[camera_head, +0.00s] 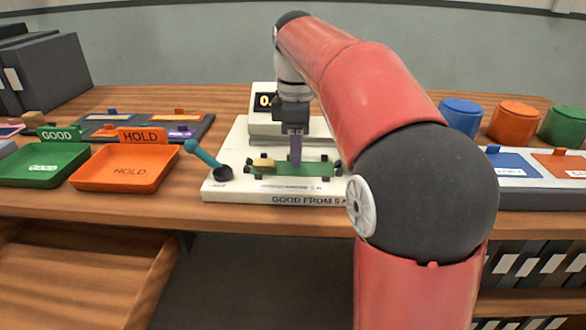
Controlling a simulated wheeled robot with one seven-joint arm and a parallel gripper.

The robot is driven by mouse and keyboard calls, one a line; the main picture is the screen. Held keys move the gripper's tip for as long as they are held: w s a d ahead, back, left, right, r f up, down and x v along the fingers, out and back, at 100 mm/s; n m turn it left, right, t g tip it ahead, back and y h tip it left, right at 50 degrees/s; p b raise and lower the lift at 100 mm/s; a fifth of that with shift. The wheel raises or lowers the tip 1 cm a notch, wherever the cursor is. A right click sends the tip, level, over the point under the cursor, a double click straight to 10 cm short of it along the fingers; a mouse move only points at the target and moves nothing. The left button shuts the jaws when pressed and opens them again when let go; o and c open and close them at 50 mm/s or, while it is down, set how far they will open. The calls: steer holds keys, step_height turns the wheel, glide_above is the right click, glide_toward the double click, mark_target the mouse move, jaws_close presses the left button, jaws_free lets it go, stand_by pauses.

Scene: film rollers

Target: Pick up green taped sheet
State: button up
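A green strip (312,170), which looks like the green taped sheet, lies flat on the white test stand (225,188) in the middle of the bench. Small dark clamps stand around its ends, and a tan block (264,163) sits by its left end. My gripper (296,158) points down over the strip's middle. A narrow purple piece shows at its tip and reaches down to or just above the strip; I cannot tell whether it is a finger or a held thing. The finger gap is too small to see. My arm covers the stand's right side.
A teal lever (204,154) stands at the stand's left, and a display (264,101) behind. A green GOOD tray (42,180) and an orange HOLD tray (92,181) are at left. Blue (460,116), orange (513,121) and green (563,125) canisters stand at right.

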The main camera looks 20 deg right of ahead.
steer(key=shift+f, duration=0.1)
steer(key=shift+c, duration=0.3)
jaws_close()
step_height(320, 180, up, 10)
steer(key=p, duration=0.1)
stand_by(0.5)
